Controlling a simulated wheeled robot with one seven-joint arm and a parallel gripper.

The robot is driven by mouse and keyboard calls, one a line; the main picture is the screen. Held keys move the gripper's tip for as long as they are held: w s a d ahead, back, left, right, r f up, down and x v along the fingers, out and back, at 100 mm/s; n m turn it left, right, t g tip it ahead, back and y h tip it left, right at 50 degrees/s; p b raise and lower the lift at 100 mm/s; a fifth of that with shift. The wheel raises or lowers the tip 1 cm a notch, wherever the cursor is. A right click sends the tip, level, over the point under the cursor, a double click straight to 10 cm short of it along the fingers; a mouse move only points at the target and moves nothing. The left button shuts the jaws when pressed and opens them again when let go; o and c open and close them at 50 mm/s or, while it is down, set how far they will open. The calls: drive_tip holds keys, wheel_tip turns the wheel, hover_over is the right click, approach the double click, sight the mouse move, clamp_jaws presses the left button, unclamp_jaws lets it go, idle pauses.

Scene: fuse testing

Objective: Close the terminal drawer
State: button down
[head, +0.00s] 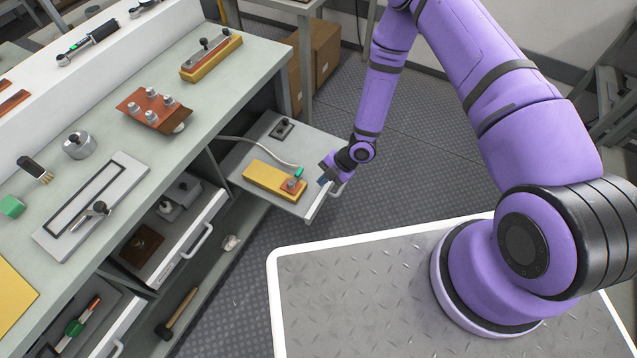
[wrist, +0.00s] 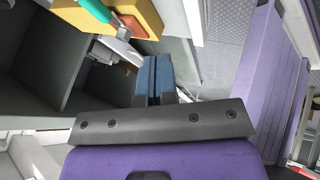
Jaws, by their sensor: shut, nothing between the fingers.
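The terminal drawer (head: 243,158) stands pulled out from the bench on the far side. It holds a yellow block (head: 270,182) with a copper-coloured terminal and a green clip (head: 297,176), a cable and a small black fitting. Its front carries a pale handle (head: 338,190). My gripper (head: 323,180) is at the drawer's front edge, close to the handle. In the wrist view its blue fingers (wrist: 153,80) are together with nothing visible between them. The yellow block (wrist: 138,14) shows just beyond them. I cannot tell whether the fingers touch the drawer.
A second drawer (head: 185,235) and a lower-left drawer (head: 95,325) also stand partly open. A hammer (head: 176,314) lies on the low shelf. The bench top (head: 120,85) holds tools and blocks. Cardboard boxes (head: 322,55) stand behind. The floor (head: 415,170) right of the drawer is clear.

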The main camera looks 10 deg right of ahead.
sight(300, 199)
drive_tip(key=x, duration=0.8)
drive_tip(key=shift+a+f, duration=0.15)
drive_tip(key=shift+f, duration=0.1)
